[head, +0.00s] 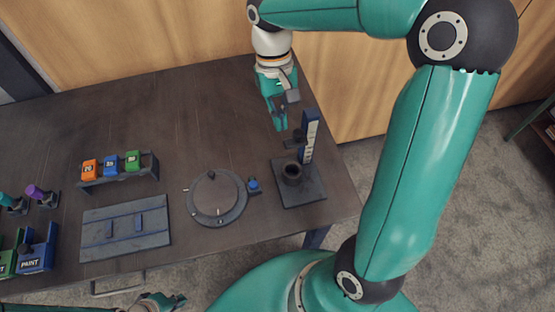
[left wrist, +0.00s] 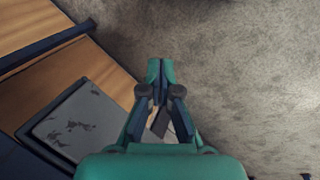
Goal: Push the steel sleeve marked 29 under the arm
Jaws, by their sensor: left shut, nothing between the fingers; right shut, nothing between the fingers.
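A dark, hollow cylinder (head: 291,173), which looks like the steel sleeve, stands upright on a square dark base plate (head: 303,193) at the table's right end. I cannot read a 29 on it. A blue post (head: 309,138) with white marks rises from the plate behind it, and a short dark arm (head: 294,141) juts left from the post. My right gripper (head: 281,127) is shut and empty, just behind and left of the post, apart from the cylinder. My left gripper (head: 178,300) is shut and empty off the table's front edge; it also shows in the left wrist view (left wrist: 160,68).
Left of the plate are a small blue knob (head: 253,185) and a round dial (head: 217,197). Farther left are a rack (head: 118,174) with orange, blue and green numbered blocks, a flat panel (head: 126,229) and a blue PAINT box (head: 36,252). The table's back middle is clear.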

